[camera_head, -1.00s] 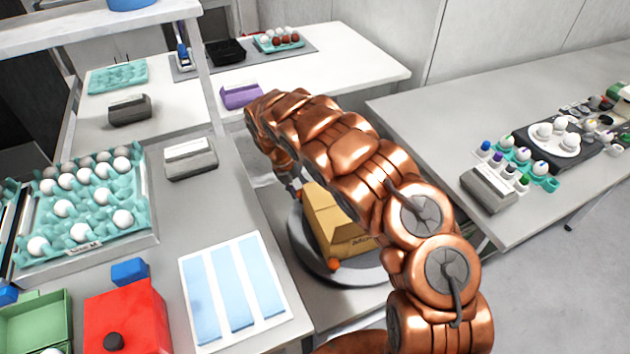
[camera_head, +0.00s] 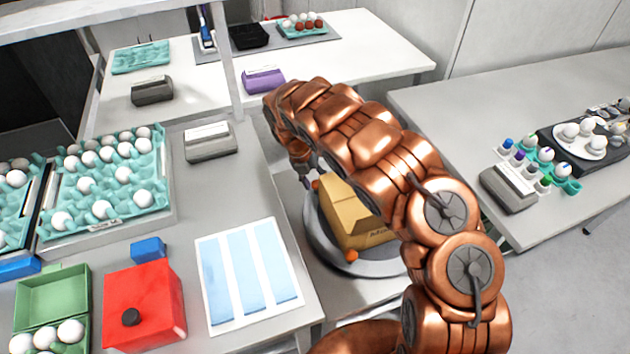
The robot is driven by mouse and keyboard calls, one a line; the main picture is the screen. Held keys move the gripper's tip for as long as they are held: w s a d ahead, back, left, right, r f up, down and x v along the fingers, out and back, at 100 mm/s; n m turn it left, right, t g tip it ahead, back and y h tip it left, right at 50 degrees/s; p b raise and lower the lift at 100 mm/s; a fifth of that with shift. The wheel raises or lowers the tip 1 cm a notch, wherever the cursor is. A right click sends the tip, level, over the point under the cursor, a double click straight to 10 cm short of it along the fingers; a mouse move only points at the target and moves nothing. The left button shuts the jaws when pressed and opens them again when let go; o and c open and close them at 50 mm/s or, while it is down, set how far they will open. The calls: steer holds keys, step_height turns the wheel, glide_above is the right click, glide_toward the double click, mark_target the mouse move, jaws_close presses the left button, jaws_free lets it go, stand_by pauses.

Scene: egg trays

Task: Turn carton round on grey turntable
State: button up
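The tan cardboard carton (camera_head: 352,214) stands on the round grey turntable (camera_head: 327,250). Dark print shows on its near side, and my copper arm covers its right part. Orange knobs show at the carton's far left (camera_head: 316,184) and near (camera_head: 351,255) sides, at the turntable. My gripper (camera_head: 308,178) is at the far left side of the carton, close to the far knob, partly hidden behind my arm. Its fingers are too small to tell open from shut, and I cannot tell whether it touches anything.
The left table holds an egg tray (camera_head: 165,215), a red box (camera_head: 160,300), a green carton (camera_head: 50,290) and a blue-striped sheet (camera_head: 205,275). A grey block (camera_head: 210,143) stands near its far edge. The right table (camera_head: 440,110) has clear space at its near left.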

steer(key=shift+o, duration=0.6)
steer(key=shift+r, duration=0.1)
steer(key=v, duration=1.1)
steer(key=shift+a+r, duration=0.15)
steer(key=shift+r, duration=0.25)
